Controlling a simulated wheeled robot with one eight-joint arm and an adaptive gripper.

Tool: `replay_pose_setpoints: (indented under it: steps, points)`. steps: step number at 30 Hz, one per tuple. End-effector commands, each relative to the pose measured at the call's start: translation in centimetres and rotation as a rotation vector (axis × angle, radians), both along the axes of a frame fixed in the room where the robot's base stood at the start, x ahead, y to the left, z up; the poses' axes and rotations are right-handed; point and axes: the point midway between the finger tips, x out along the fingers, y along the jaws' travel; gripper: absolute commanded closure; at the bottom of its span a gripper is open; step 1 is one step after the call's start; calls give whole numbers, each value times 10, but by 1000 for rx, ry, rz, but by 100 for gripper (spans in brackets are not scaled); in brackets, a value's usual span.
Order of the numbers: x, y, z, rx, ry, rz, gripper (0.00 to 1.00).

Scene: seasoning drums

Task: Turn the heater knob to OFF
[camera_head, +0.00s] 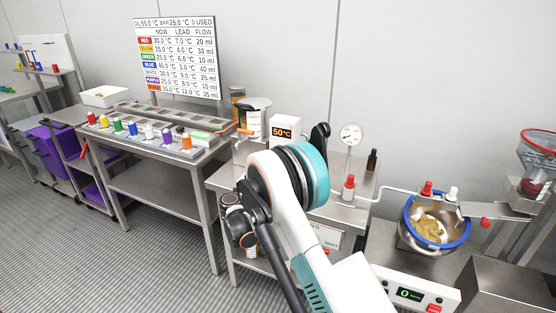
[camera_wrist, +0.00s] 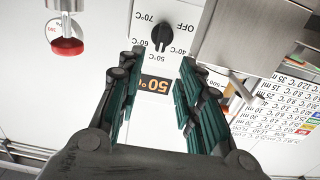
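The heater knob (camera_wrist: 161,37) is black and sits on a white panel in the wrist view. Printed marks for 70, 60 and 40 °C and OFF surround it; OFF is on its right side in this view. The heater display (camera_wrist: 157,85) reads 50 and shows orange; in the head view the display (camera_head: 283,131) reads 50°C. My gripper (camera_wrist: 158,62) is open, its two green-lined fingers on either side of the display, with the knob beyond the tips. Nothing is between the fingers. In the head view my arm hides the knob and most of the gripper.
A red-capped valve (camera_wrist: 66,46) stands at upper left of the wrist view, and a metal box (camera_wrist: 256,35) is close on the right. In the head view, a pressure gauge (camera_head: 350,134), a dark bottle (camera_head: 372,160) and a blue-rimmed bowl (camera_head: 436,224) stand right of my arm.

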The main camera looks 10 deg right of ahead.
Motion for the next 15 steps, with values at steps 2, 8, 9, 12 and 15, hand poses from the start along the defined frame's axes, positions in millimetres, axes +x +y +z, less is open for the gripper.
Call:
replay_pose_setpoints:
  steps: [2,8,9,12,15]
  points:
    - [14,-12,-3,0,0,-2,67]
    - [45,-34,-3,1,1,-2,67]
    - [50,-38,-3,1,1,-2,67]
    - [62,-46,-2,0,1,-1,67]
    - [71,-52,-2,0,1,-1,67]
